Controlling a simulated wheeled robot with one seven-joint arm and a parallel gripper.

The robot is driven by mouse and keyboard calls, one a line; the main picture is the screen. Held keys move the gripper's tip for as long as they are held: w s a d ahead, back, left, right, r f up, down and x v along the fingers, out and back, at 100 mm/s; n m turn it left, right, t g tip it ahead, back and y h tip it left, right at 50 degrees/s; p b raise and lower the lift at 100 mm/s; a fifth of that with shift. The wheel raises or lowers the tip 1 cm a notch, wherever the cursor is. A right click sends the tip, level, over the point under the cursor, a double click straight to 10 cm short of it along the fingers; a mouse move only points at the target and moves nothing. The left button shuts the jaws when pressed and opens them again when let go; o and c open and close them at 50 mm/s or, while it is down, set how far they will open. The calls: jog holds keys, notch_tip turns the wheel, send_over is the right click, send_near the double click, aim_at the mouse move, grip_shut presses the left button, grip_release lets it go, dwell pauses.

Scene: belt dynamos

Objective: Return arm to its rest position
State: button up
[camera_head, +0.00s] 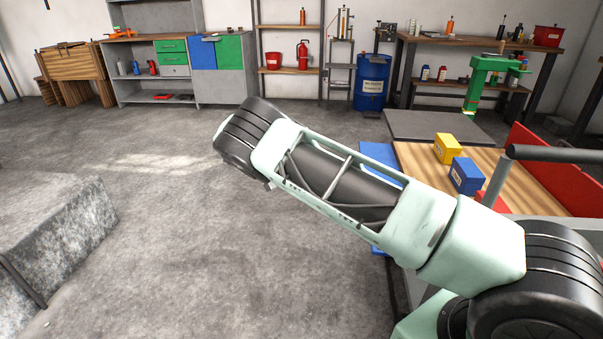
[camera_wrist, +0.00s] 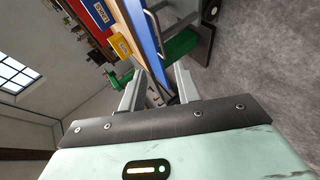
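My arm shows in the head view as mint-green and black links, reaching from the lower right toward the upper left middle. Its end is not visible there. In the wrist view, my gripper (camera_wrist: 158,82) has its two grey fingers apart, with a gap between them. I see nothing clearly held in the gap. The wrist view is tilted, with the bench and boxes at its upper left and bare floor at its right.
Close behind my arm, a wooden worktop (camera_head: 416,158) holds a yellow box (camera_head: 447,149) and a blue box (camera_head: 466,176). A red panel (camera_head: 556,168) stands at right. A grey block (camera_head: 50,225) is at left. The floor between is clear. A blue barrel (camera_head: 372,82) stands behind.

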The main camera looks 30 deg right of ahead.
jog(key=s+a+r+n+t+y, duration=0.1)
jog(key=s+a+r+n+y, duration=0.3)
jog(key=s+a, duration=0.75)
jog(key=s+a+r+n+y, duration=0.3)
jog(key=s+a+r+y, duration=0.35)
jog(key=s+a, duration=0.45)
jog(key=s+a+r+n+t+y, duration=0.1)
jog(key=s+a+r+n, duration=0.15)
jog(key=s, duration=0.75)
jog(key=s+a+r+n+t+y, duration=0.1)
jog(key=s+a+r+n, duration=0.15)
jog(key=s, duration=0.85)
notch_tip(320, 180, up, 17)
jog(key=p, duration=1.7)
jog(key=shift+f+n, duration=0.15)
jog(key=shift+n, duration=0.15)
